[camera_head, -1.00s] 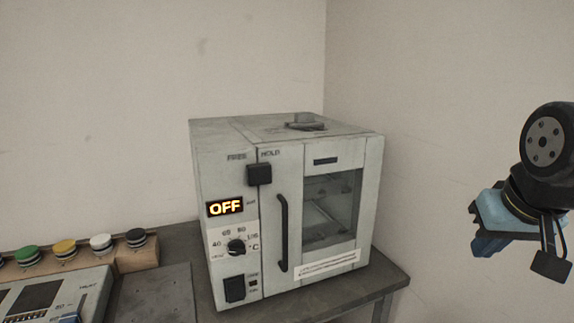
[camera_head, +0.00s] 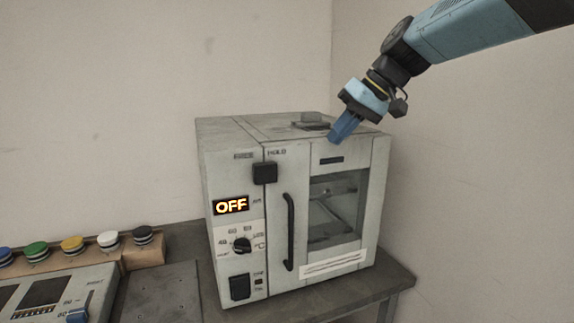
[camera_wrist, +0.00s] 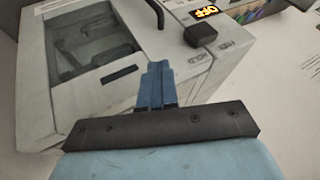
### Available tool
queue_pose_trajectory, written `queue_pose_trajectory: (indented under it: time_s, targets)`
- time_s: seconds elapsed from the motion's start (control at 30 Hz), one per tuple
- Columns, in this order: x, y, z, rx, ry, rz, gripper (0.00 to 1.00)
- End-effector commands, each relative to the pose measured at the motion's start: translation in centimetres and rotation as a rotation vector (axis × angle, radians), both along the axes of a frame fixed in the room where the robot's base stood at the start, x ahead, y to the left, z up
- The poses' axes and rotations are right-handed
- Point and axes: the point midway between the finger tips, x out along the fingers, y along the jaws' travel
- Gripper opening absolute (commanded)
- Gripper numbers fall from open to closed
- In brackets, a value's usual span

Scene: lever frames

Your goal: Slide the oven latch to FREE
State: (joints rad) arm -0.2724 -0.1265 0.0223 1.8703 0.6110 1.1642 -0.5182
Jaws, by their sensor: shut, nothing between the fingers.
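The oven (camera_head: 222,160) is a pale grey box with a windowed door. Its latch (camera_head: 265,173) is a black block near the top of the front, under the word HOLD and to the right of the word FREE. The latch also shows in the wrist view (camera_wrist: 200,35), to the right of my fingers. My gripper (camera_head: 335,138) has its blue fingers shut and empty, pointing down in front of the oven's upper right part, to the right of the latch and apart from it. It also shows in the wrist view (camera_wrist: 158,68).
A vertical black door handle (camera_head: 289,232) runs below and right of the latch. An orange display (camera_head: 231,205) reads OFF, above a dial (camera_head: 242,245). Several coloured buttons (camera_head: 73,245) and a control panel (camera_head: 45,296) lie to the left. Walls stand behind and to the right.

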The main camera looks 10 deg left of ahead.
Motion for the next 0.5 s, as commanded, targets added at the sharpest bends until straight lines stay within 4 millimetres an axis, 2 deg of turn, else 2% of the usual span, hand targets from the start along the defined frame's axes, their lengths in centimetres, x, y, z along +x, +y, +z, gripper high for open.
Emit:
queue_pose_trajectory:
  time_s: [0.13, 0.5]
  targets:
    - [0.61, 1.20, 0.27, 0.020, 0.005, 0.029, 0.00]
    - [0.66, 1.32, 0.22, 0.021, 0.005, 0.032, 0.00]
